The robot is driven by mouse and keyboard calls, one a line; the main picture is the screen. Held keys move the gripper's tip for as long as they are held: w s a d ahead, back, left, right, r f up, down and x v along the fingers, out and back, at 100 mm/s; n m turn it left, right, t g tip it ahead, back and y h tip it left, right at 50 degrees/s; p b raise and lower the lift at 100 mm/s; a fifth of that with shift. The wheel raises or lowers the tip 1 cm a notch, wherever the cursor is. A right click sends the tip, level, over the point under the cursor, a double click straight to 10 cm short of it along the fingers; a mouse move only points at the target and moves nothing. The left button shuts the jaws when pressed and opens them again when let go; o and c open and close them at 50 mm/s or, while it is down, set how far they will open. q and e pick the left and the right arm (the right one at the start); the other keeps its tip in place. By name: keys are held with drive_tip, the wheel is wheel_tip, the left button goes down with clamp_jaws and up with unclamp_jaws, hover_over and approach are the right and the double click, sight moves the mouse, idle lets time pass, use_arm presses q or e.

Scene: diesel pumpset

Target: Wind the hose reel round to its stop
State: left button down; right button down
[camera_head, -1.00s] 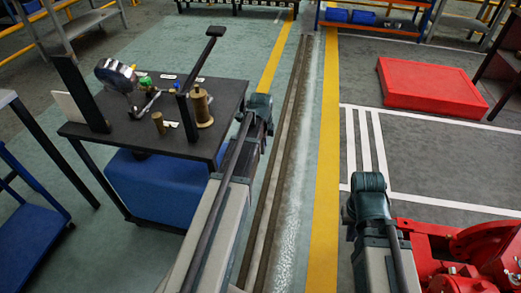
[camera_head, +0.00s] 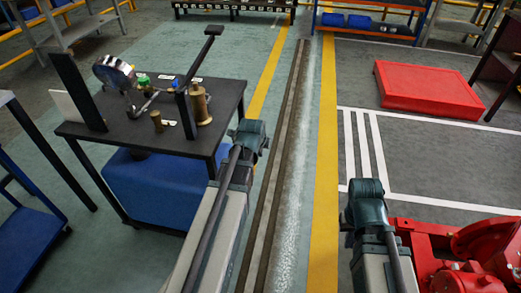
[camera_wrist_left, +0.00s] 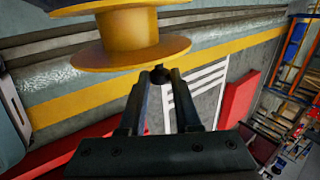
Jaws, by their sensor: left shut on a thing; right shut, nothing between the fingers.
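The yellow reel (camera_wrist_left: 130,52) fills the top middle of the left wrist view, with wide flanges and a narrower drum. My left gripper (camera_wrist_left: 160,76) is just below its lower flange there. Its two dark fingers are shut on a small dark handle-like piece, mostly hidden between the fingertips. How that piece joins the reel is hidden. In the head view I see my two arms, but no reel and no left fingers. The fingers of my right gripper do not show in either view.
A dark table (camera_head: 222,118) with small brass parts stands left of my left arm. A red pump unit (camera_head: 490,245) is close beside my right arm. A red platform (camera_head: 432,88) lies farther right. The floor between my arms is clear.

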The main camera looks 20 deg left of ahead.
use_arm(q)
drive_tip(key=shift+s, duration=0.1)
drive_tip(key=c, duration=0.6)
unclamp_jaws()
drive_tip(key=shift+c, duration=0.2)
drive_tip(key=p+v, duration=1.1)
drive_tip(key=v, duration=0.2)
drive_tip(key=shift+r+p, duration=0.35)
